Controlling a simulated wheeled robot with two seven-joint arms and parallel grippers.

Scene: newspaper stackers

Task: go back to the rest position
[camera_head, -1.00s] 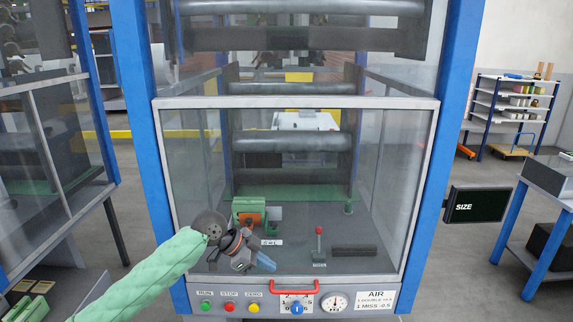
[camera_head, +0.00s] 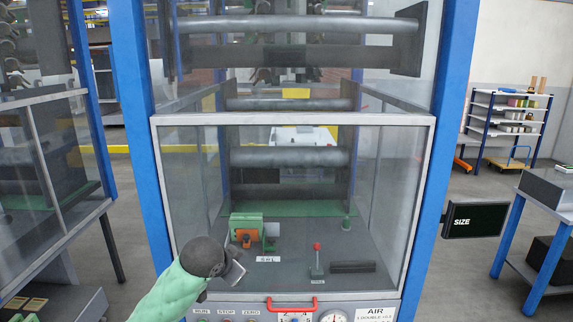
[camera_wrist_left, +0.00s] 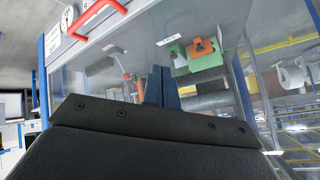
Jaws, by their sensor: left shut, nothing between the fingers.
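My left gripper (camera_head: 236,272) is in front of the lower left of the machine's clear guard (camera_head: 292,119), with my green-sleeved arm coming in from the bottom left. In the left wrist view its two dark blue fingers (camera_wrist_left: 162,88) are together with nothing between them. The red guard handle (camera_head: 292,303) is to the right of and below the gripper, apart from it. The handle also shows at the top of the left wrist view (camera_wrist_left: 96,16). My right gripper is not in view.
Behind the guard are a green and orange block (camera_head: 246,229) and a red-knobbed lever (camera_head: 317,262). Blue posts (camera_head: 140,130) flank the machine. A SIZE screen (camera_head: 476,220) sticks out at right. A grey table (camera_head: 545,188) stands further right, with open floor between.

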